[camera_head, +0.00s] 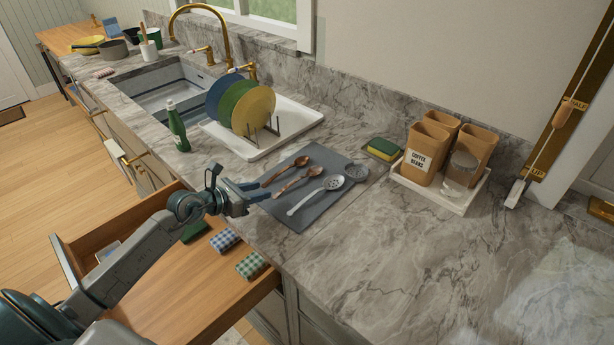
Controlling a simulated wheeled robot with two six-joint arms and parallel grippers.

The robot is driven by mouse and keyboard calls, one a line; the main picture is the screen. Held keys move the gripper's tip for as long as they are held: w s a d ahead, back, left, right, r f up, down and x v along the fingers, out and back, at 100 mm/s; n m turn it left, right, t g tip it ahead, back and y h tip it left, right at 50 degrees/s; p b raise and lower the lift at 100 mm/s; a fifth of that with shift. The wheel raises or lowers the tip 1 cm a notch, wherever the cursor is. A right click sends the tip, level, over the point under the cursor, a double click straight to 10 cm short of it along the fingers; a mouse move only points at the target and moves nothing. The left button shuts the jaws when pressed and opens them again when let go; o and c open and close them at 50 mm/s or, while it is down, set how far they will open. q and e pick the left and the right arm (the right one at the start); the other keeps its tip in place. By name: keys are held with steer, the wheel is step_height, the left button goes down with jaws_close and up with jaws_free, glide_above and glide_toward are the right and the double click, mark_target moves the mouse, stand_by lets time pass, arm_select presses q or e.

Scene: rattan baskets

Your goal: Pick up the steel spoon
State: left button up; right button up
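The steel spoon (315,194) lies on a dark grey mat (312,218) on the marble counter. Its holed bowl points to the upper right and its handle to the lower left. Two brown spoons lie beside it on the mat, an upper one (285,172) and a middle one (297,180). My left gripper (264,189) is at the mat's left edge, by the handle ends of the brown spoons and left of the steel spoon. Its fingers look apart, with nothing visible between them. My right gripper is out of view.
An open wooden drawer (165,295) with folded cloths is below my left arm. A white drying tray (290,120) with plates stands behind the mat. A sponge (383,149) and a tray of canisters (450,200) are to the right. The front right counter is clear.

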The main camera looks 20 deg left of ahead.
mark_target(288, 185)
arm_select(q)
steer(key=shift+w+a+f, duration=0.15)
steer(key=shift+w+a, duration=0.05)
steer(key=shift+w+d+f, duration=0.1)
steer(key=shift+w+f, duration=0.05)
steer(key=shift+w, duration=0.2)
steer(key=p+x, duration=0.1)
steer(key=x, duration=0.3)
steer(key=shift+w+d+f, duration=0.15)
steer(key=shift+d+f, duration=0.05)
steer(key=shift+w+d+f+p, duration=0.1)
steer(key=shift+w+d+p, duration=0.1)
steer(key=shift+w+p, duration=0.35)
steer(key=p+x, duration=0.1)
steer(key=x, duration=0.2)
steer(key=shift+f+p, duration=0.15)
steer(key=shift+p, duration=0.15)
steer(key=shift+w+d+f, duration=0.2)
steer(key=shift+w+f, duration=0.1)
steer(key=shift+w, duration=0.05)
steer(key=shift+s, duration=0.1)
steer(key=shift+c, duration=1.2)
jaws_close()
